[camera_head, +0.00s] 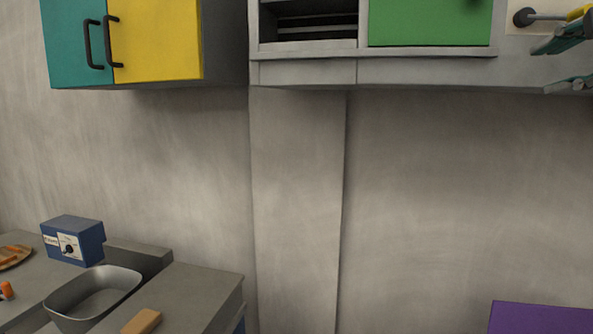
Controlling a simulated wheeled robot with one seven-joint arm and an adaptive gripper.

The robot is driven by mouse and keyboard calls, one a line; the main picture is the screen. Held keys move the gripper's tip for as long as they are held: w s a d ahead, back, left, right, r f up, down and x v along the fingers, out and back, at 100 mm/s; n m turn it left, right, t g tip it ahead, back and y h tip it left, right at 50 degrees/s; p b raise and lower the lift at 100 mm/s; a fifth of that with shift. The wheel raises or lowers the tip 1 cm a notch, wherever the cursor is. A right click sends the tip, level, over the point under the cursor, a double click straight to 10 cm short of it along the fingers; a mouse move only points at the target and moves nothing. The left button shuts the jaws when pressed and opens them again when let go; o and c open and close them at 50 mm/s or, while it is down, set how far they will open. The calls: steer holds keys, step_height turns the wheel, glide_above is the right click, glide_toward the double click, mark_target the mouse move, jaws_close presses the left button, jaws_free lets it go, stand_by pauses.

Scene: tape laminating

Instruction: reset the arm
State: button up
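The task line names no other object. The view faces a grey wall (160,170) with cabinets above and a counter at the lower left.
A teal-and-yellow cabinet (155,40) hangs above. A green panel (430,22) is upper right, a purple surface (540,319) lower right.

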steer(key=s+a+f+n+g+y+p, duration=0.1)
steer(key=s+a+f+n+g+y, duration=0.15)
steer(key=a+f+n, duration=0.4)
steer(key=s+a+f+n+g+y+p, duration=0.1)
steer(key=s+a+f+n+g, duration=0.3)
steer(key=a+f, duration=0.6)
steer(key=s+f+n+g+h, duration=0.2)
steer(key=s+f+n+g, duration=0.2)
steer(key=s+f+n, duration=0.3)
steer(key=s+f, duration=0.4)
steer(key=f, duration=0.4)
steer(key=shift+s+a+p, duration=0.15)
steer(key=shift+s+p, duration=0.2)
